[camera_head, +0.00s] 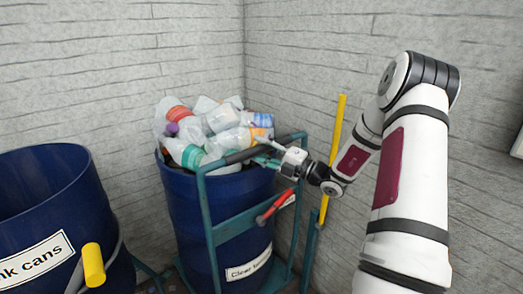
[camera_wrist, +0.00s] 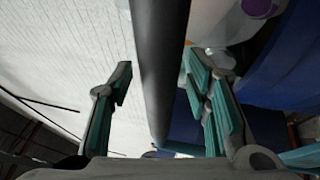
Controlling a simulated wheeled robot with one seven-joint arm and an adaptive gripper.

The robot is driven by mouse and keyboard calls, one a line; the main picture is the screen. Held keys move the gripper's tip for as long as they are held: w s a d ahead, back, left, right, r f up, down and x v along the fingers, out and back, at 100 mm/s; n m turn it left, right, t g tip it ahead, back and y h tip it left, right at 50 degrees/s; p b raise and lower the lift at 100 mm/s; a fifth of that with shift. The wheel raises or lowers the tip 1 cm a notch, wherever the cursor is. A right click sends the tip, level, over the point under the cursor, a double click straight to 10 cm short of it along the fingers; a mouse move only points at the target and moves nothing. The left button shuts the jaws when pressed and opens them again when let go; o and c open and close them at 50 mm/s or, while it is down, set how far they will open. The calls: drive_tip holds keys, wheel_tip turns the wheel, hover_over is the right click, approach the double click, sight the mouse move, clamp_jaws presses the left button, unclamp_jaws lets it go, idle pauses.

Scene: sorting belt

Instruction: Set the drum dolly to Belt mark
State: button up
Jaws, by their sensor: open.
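The drum dolly (camera_head: 208,215) has a teal tube frame, a red lever (camera_head: 272,207) and a dark handle bar (camera_head: 240,156) across its top. It carries a blue drum (camera_head: 184,205) heaped with plastic bottles (camera_head: 205,130). The drum's white label is partly hidden by the frame. My gripper (camera_head: 264,151) is at the handle bar, its teal fingers open. In the wrist view, the dark bar (camera_wrist: 160,50) runs between the open fingers of my gripper (camera_wrist: 160,78), with gaps on both sides. I cannot see a mark named Belt.
A second blue drum (camera_head: 38,190) labelled "nk cans" stands at the left, with a yellow-ended handle (camera_head: 93,264) in front. A yellow upright bar (camera_head: 334,145) stands right of the dolly. Grey brick walls (camera_head: 195,45) close off the corner behind. Little floor shows.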

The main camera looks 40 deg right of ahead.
clamp_jaws()
drive_tip(key=shift+s, duration=0.1)
